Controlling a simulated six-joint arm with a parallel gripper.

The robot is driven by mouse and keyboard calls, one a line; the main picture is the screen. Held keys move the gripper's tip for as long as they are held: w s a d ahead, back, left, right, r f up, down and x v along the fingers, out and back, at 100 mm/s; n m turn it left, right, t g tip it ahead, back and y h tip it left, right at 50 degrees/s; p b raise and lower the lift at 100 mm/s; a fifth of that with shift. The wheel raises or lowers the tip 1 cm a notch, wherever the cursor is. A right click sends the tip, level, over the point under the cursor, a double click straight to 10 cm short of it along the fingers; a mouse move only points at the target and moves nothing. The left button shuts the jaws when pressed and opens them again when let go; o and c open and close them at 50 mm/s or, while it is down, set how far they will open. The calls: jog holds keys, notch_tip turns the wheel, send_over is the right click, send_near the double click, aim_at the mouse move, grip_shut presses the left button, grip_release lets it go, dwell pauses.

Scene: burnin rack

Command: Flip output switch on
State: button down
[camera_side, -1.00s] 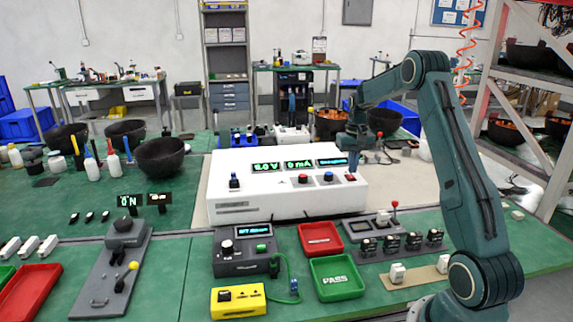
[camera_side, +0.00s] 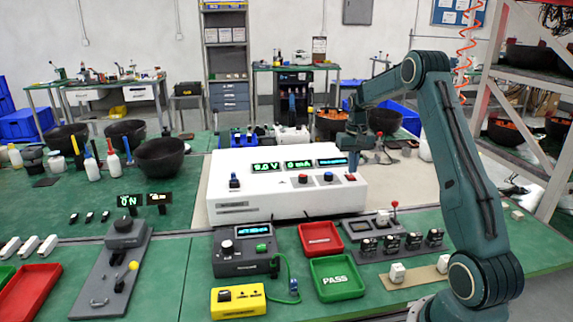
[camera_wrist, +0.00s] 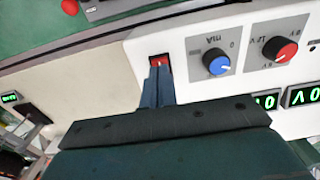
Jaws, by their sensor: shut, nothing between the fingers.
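The white power supply (camera_side: 285,205) stands on the green bench, with lit green readouts for volts (camera_side: 266,167) and milliamps (camera_side: 299,163); the milliamp readout looks like 0. A small red switch (camera_side: 350,177) sits at the right end of its front panel. In the wrist view the red switch (camera_wrist: 160,60) shows in a dark slot just beyond my fingertips. My gripper (camera_wrist: 160,74) is shut and empty, with its tips at the lower edge of the switch. I cannot tell whether they touch it. The fingers partly cover the switch, and its position is unclear.
A red knob (camera_side: 304,179) and a blue knob (camera_side: 328,177) sit left of the switch. In front stand a grey tester (camera_side: 242,250), a red tray (camera_side: 320,239), a green PASS tray (camera_side: 336,278) and a red-tipped lever (camera_side: 394,206).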

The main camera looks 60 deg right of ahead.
aim_at(352, 177)
jog(key=shift+f, duration=0.95)
dwell(1.1)
jog(key=shift+r, duration=3.55)
